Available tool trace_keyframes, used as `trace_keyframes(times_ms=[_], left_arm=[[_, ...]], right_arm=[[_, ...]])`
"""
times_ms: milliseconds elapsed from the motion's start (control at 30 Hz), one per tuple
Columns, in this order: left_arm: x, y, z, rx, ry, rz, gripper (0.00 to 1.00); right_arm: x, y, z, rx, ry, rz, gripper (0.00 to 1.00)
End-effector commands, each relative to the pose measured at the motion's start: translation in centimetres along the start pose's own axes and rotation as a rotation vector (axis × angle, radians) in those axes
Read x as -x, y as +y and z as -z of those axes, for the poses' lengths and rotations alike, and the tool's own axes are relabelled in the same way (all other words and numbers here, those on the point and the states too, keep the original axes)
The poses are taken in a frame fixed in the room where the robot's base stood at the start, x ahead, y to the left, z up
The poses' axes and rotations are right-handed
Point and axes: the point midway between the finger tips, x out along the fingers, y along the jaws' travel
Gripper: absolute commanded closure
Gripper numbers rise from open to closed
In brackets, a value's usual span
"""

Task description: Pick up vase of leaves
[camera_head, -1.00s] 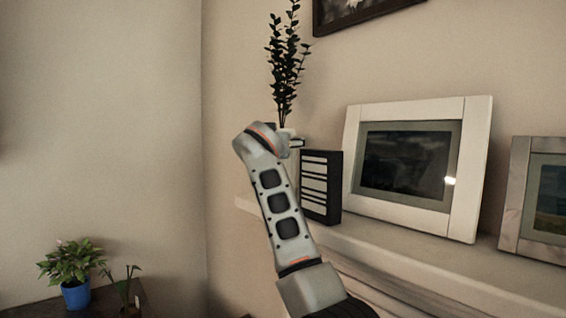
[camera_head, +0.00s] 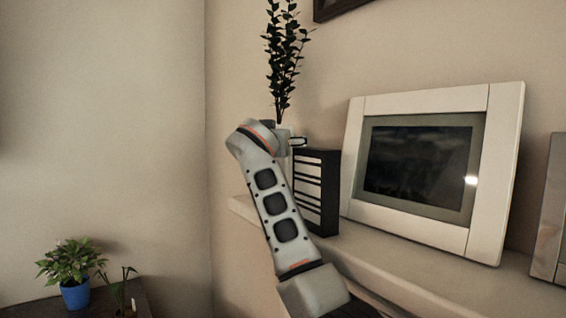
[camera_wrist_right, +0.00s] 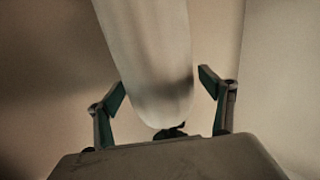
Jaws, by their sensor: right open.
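The vase of leaves has tall dark leafy stems (camera_head: 284,60) rising at the shelf's left end in the head view. Its pale body is mostly hidden there behind my right arm and gripper. In the right wrist view the smooth white vase (camera_wrist_right: 150,55) stands between the two fingers of my right gripper (camera_wrist_right: 163,88). The fingers are open, one on each side, with a visible gap to the vase. A small dark patch shows below the vase's rounded end. The right gripper also shows partly in the head view (camera_head: 286,134). My left gripper is not in view.
A dark box with white stripes (camera_head: 316,190) stands on the shelf (camera_head: 400,262) just right of the gripper. A white picture frame (camera_head: 485,190) leans farther right, with another frame (camera_head: 555,220) at the edge. A potted plant (camera_head: 75,297) sits low at left.

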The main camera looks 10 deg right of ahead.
Motion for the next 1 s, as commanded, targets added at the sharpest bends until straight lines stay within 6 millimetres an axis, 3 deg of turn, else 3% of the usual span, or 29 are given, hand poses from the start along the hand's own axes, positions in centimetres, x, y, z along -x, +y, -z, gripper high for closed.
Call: trace_keyframes(times_ms=[300, 367, 600, 867, 1000], left_arm=[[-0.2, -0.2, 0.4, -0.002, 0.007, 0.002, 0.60], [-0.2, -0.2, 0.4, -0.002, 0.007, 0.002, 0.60], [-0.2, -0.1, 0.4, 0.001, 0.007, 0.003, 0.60], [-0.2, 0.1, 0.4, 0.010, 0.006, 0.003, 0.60], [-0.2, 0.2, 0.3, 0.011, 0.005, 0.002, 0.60]], right_arm=[[0.1, -0.1, 0.0, 0.000, 0.001, 0.000, 0.19], [0.1, -0.1, 0.0, 0.000, 0.001, 0.000, 0.32], [0.1, -0.1, 0.0, 0.000, 0.000, 0.000, 0.94], [0.2, -0.1, 0.4, -0.001, 0.005, 0.000, 0.95], [0.2, 0.0, 1.6, -0.002, 0.008, 0.000, 0.95]])
